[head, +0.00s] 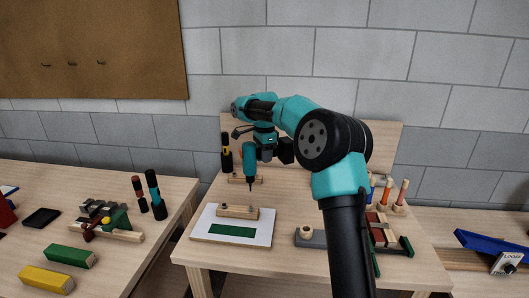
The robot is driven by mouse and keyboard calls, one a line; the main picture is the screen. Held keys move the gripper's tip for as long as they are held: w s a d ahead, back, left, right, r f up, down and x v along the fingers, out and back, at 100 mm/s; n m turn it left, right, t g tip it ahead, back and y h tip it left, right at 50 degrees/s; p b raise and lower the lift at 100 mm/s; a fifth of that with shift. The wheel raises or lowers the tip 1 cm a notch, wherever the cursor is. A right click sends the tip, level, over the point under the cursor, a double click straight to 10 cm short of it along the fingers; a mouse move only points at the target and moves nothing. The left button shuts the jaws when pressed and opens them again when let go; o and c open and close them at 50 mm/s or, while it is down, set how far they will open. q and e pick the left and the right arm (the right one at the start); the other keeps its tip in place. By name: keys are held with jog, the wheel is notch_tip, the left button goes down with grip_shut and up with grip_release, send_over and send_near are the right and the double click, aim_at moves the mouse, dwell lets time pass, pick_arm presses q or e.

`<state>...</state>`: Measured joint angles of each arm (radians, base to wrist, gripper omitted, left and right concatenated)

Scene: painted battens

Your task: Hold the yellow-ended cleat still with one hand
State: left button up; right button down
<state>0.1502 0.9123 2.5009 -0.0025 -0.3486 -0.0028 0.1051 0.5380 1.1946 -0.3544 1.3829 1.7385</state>
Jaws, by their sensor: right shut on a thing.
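My right gripper (262,150) is above the small centre table, shut on a teal-handled screwdriver (249,160) that hangs nearly upright, dark tip down. A pale wooden cleat (238,212) lies on a white board (203,229) with a green rectangle, below and slightly in front of the tip. Another small wooden piece (236,179) lies behind, near the tip; I cannot tell whether they touch. I cannot make out a yellow end on either piece. My left gripper is not in view.
The left table holds a green batten (70,256), a yellow batten (46,280), a clamp-like assembly (112,220) and two upright tools (155,196). A grey bar (312,240) and several coloured handles stand right of the board. A blue tray (490,246) is far right.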

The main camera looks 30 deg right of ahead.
jog(key=shift+f, duration=1.25)
